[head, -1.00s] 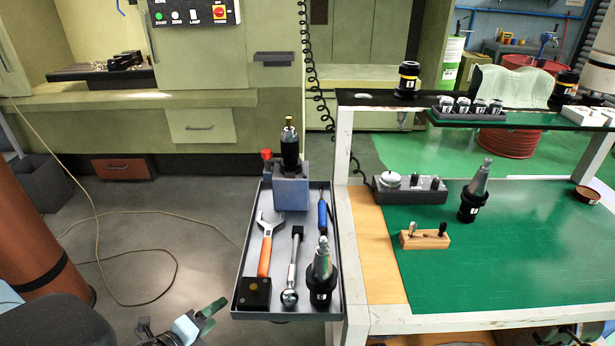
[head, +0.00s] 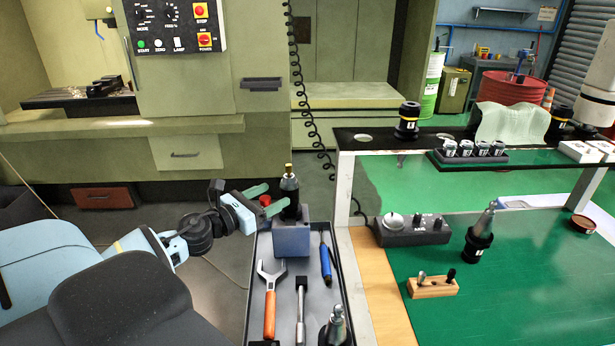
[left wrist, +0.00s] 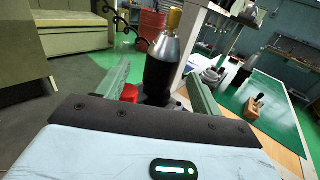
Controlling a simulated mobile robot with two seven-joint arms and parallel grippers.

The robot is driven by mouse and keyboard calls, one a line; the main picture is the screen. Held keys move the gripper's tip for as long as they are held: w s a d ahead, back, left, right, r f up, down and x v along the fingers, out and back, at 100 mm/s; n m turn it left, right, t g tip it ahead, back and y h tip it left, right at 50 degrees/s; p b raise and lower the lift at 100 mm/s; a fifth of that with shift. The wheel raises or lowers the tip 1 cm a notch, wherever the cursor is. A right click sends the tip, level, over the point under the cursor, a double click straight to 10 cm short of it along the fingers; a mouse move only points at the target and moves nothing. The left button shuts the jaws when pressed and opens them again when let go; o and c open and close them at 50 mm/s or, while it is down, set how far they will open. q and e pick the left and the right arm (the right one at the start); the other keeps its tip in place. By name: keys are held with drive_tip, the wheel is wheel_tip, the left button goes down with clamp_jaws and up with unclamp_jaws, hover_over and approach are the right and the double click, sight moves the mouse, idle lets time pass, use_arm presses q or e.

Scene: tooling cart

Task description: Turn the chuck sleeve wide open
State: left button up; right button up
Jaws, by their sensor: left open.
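The chuck (head: 289,197) stands upright in a grey-blue block (head: 291,238) at the back of the grey tray. It has a black sleeve with a silver collar and a brass tip on top. My left gripper (head: 262,200) is open, its green fingers pointing at the chuck from the left. In the left wrist view the black sleeve (left wrist: 160,78) stands between the spread fingers, near their tips, and the brass tip (left wrist: 174,19) rises above them. I cannot tell whether a finger touches the sleeve. A red knob (head: 265,200) sits beside the block. My right gripper is not in view.
The grey tray (head: 253,285) also holds an orange-handled wrench (head: 270,300), a ratchet (head: 301,305), a blue-handled tool (head: 325,262) and a tool holder (head: 334,328). A white-framed bench with a green mat (head: 520,270) stands to the right, with holders on it.

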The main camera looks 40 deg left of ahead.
sight(282, 190)
use_arm(q)
drive_tip(key=shift+w+d, duration=0.5)
drive_tip(key=shift+w, duration=0.15)
drive_tip(key=shift+s+a+r, duration=0.2)
drive_tip(key=shift+s+a, duration=0.05)
drive_tip(key=shift+s, duration=0.2)
drive_tip(key=w, duration=0.5)
drive_tip(key=shift+d, duration=0.4)
drive_tip(key=shift+w+d+f, duration=0.1)
drive_tip(key=shift+w+d, duration=0.05)
drive_tip(key=shift+w, duration=0.55)
drive_tip(key=shift+w+d, duration=0.1)
drive_tip(key=shift+w, duration=0.55)
drive_tip(key=shift+c, duration=0.3)
drive_tip(key=c, duration=0.9)
